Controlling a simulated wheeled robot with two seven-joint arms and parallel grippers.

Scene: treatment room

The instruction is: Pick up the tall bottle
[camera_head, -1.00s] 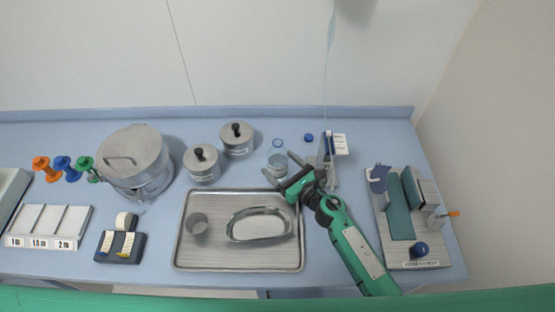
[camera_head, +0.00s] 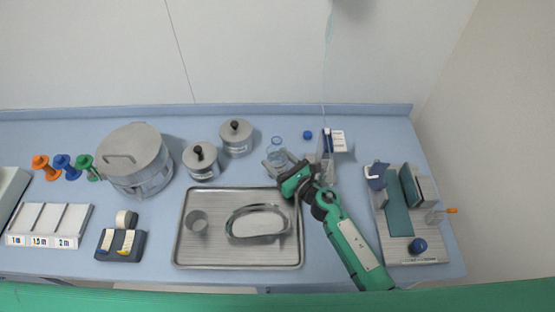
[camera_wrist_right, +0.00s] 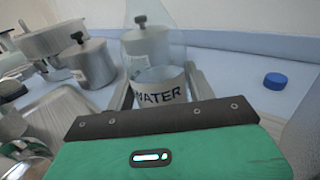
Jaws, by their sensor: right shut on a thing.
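The tall bottle (camera_head: 277,150) is clear, with a bluish rim, and stands upright at the back of the counter, right of the lidded pots. In the right wrist view the bottle (camera_wrist_right: 158,88) shows a band reading "WATER" and sits between the fingers. My right gripper (camera_head: 276,162) is shut on the bottle, one finger on each side of its lower part. The gripper body hides part of the bottle's base. My left gripper is in neither view.
A blue cap (camera_head: 308,135) lies on the counter to the right, also in the right wrist view (camera_wrist_right: 276,81). Two lidded pots (camera_head: 236,138) stand left of the bottle. A metal tray (camera_head: 185,240) lies in front.

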